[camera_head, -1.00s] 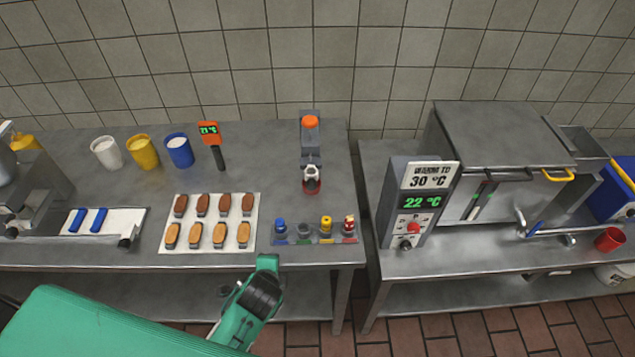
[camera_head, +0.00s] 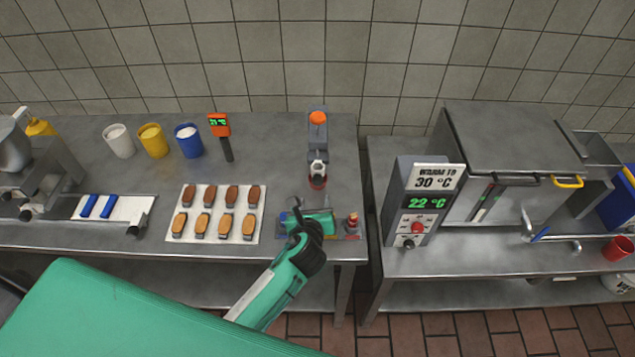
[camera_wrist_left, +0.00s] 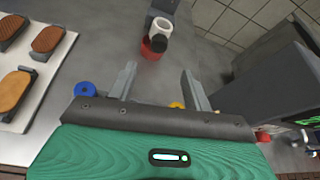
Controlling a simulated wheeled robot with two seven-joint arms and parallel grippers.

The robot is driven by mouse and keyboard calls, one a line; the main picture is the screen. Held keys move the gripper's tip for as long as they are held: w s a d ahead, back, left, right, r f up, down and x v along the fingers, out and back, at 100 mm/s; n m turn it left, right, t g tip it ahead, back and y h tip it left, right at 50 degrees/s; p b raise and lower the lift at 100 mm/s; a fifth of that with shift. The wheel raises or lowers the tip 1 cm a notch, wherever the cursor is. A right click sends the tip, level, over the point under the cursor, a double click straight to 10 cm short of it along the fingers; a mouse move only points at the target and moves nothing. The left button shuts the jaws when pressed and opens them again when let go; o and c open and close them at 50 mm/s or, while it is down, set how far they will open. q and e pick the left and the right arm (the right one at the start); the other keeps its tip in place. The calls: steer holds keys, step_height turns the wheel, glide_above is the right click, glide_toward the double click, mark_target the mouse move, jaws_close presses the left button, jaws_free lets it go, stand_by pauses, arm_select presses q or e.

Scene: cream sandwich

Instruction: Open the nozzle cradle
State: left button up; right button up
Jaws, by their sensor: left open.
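The blue nozzle (camera_wrist_left: 85,90) and yellow nozzle (camera_wrist_left: 177,105) show partly. My right gripper is out of view.
A white tray (camera_head: 174,226) of brown and tan biscuits lies left of the gripper. The warmer (camera_head: 424,200) reading 22 °C is on the right table.

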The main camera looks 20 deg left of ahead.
mark_target(317, 183)
arm_select(q)
steer(key=p+x, duration=0.1)
steer(key=x, duration=1)
steer(key=shift+a, duration=0.15)
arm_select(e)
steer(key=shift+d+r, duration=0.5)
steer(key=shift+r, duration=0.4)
